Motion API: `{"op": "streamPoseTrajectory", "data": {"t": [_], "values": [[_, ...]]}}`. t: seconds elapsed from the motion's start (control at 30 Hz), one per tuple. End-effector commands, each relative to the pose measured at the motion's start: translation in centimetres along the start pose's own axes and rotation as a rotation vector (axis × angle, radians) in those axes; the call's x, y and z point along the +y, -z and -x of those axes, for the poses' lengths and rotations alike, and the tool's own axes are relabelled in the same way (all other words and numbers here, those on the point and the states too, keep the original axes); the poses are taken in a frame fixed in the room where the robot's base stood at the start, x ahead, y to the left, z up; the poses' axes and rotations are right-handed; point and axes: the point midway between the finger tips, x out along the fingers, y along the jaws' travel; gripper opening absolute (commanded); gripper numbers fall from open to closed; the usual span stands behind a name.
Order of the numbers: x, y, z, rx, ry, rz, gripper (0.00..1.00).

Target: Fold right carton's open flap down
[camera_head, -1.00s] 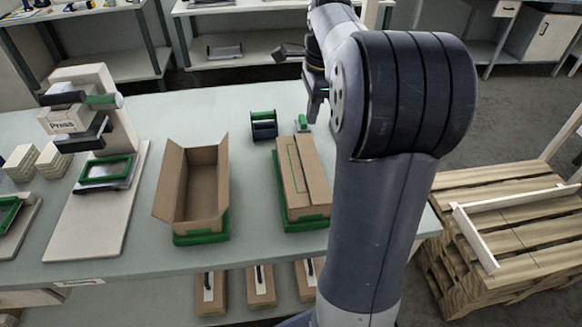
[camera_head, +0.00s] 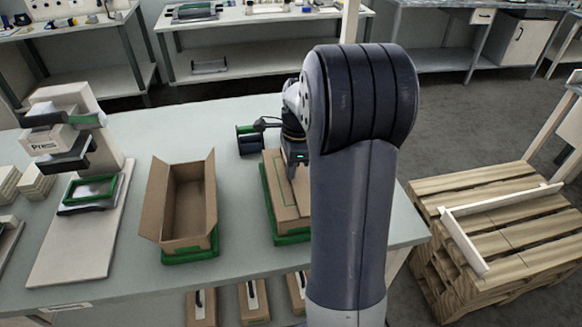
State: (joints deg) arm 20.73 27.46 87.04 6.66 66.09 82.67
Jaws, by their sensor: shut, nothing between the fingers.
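The right carton (camera_head: 285,208) is a brown box in a green tray (camera_head: 293,240) on the table. Its top looks mostly covered by panels lying about level. My arm hides its right side, so I cannot tell how far any flap there stands up. My gripper (camera_head: 293,172) is shut and empty, pointing down at the carton's far end. It overlaps the top there, and I cannot tell whether it touches the cardboard.
An open carton (camera_head: 190,205) stands in another green tray to the left. A press (camera_head: 62,140) is farther left. A dark spool with green rims (camera_head: 248,141) sits just behind the right carton. A wooden pallet (camera_head: 500,220) is at right.

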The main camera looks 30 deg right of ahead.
Motion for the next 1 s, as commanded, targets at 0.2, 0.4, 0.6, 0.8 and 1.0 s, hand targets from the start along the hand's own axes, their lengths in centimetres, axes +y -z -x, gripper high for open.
{"op": "streamPoseTrajectory", "data": {"t": [0.2,0.4,0.6,0.8,1.0], "values": [[0.0,0.0,-0.1,0.0,-0.001,0.0,0.0],[0.0,-0.3,-1.7,-0.001,-0.002,-0.001,0.0],[0.2,-0.4,-2.0,-0.002,-0.009,-0.002,0.0],[0.2,-0.5,-1.8,-0.003,-0.011,-0.001,0.0],[0.2,-0.6,-0.8,-0.004,-0.012,-0.001,0.0]]}}
